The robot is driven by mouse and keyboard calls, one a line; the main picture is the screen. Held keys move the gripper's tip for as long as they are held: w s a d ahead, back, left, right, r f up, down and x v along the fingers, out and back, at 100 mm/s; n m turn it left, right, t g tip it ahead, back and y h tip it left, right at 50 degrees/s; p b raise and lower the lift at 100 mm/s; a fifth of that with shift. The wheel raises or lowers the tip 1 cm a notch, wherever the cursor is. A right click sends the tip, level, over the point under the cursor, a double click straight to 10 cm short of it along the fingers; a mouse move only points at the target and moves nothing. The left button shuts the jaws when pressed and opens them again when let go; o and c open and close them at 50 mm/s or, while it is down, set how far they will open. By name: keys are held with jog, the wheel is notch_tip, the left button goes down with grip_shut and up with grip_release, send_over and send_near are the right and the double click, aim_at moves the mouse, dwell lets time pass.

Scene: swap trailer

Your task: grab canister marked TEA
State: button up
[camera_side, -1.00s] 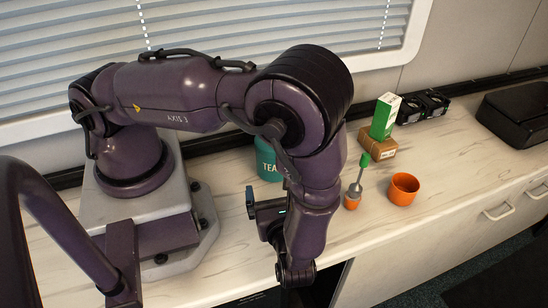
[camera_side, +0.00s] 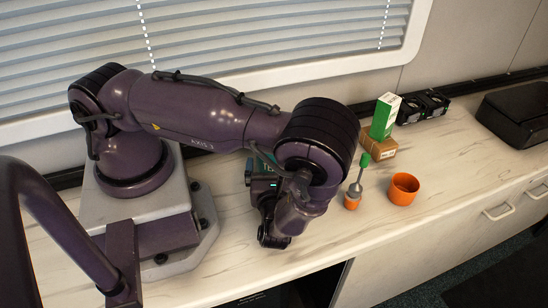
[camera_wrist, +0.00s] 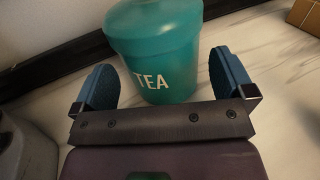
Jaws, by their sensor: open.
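The teal canister marked TEA (camera_wrist: 160,55) stands upright on the counter in the wrist view, with a lid on top and its white lettering facing my gripper. My gripper (camera_wrist: 160,85) is open, with one blue-padded finger on each side of the canister's near side. The canister sits between the fingers, and I cannot tell whether either pad touches it. In the side view my gripper (camera_side: 254,174) and arm hide most of the canister, and only a small teal piece (camera_side: 262,160) shows.
To the right on the counter (camera_side: 350,236) are an orange cup (camera_side: 403,189), a green-topped tool in an orange base (camera_side: 352,202), and a cardboard box (camera_side: 379,149) under a green-and-white carton (camera_side: 385,115). A black case (camera_side: 517,115) lies far right. The window blind (camera_side: 230,35) is behind.

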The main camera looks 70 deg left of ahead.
jog(key=x, duration=0.3)
jog(key=shift+w+a, duration=0.1)
jog(key=shift+a, duration=0.2)
jog(key=c, duration=0.8)
jog(key=shift+r, duration=0.15)
